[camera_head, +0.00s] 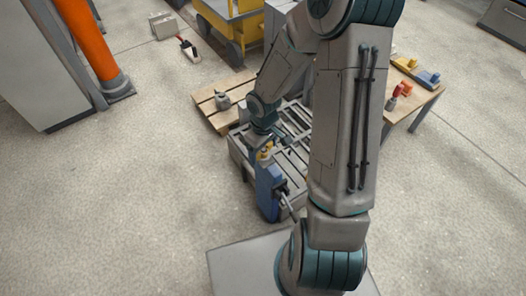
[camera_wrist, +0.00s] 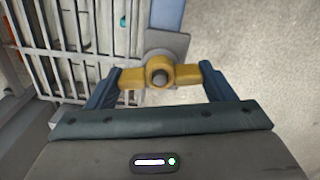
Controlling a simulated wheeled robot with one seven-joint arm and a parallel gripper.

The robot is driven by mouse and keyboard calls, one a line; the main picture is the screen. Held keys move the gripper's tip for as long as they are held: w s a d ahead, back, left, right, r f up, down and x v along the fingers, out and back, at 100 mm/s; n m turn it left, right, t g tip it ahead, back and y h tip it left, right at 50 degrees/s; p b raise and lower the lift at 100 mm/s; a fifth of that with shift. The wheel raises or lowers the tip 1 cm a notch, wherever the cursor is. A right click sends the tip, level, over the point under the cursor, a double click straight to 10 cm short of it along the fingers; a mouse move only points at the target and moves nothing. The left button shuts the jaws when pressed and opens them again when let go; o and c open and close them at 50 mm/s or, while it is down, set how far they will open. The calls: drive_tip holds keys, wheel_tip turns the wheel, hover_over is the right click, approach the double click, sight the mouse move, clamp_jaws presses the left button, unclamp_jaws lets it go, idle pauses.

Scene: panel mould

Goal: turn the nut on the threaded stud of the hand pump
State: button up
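The yellow nut (camera_wrist: 160,72) has two wings and sits around the dark end of the threaded stud (camera_wrist: 160,78) in the wrist view. My gripper (camera_wrist: 160,82) has one blue-grey finger against the outer end of each wing, so it is closed on the nut across its wings. In the head view the blue hand pump (camera_head: 268,188) stands upright at the near corner of a grey slatted mould. The nut shows there as a small yellow spot (camera_head: 265,154) at the pump's top, with my gripper (camera_head: 262,146) right over it. The stud's lower part is hidden.
The grey slatted panel mould (camera_head: 240,158) lies beside the pump. A wooden pallet (camera_head: 207,108) with a grey object is behind it. A wooden table (camera_head: 421,97) with small coloured items stands at right. A yellow cart (camera_head: 232,12) is at the back.

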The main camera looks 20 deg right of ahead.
drive_tip(key=shift+r+n+p, duration=0.2)
drive_tip(key=shift+n+p, duration=0.5)
drive_tip(key=shift+n, duration=0.2)
drive_tip(key=shift+f+n, duration=0.2)
drive_tip(key=shift+n, duration=0.7)
drive_tip(key=shift+r+n+p, duration=0.2)
drive_tip(key=shift+n+p, duration=0.6)
drive_tip(key=shift+p, duration=0.1)
drive_tip(key=shift+f+n+p, duration=0.2)
drive_tip(key=shift+n+p, duration=0.1)
drive_tip(key=shift+n, duration=0.6)
drive_tip(key=shift+r+n+p, duration=0.15)
drive_tip(key=shift+n+p, duration=0.45)
drive_tip(key=shift+n, duration=0.1)
drive_tip(key=shift+n+p, duration=0.3)
drive_tip(key=shift+n, duration=0.2)
drive_tip(key=shift+f+n, duration=0.2)
drive_tip(key=shift+n, duration=0.3)
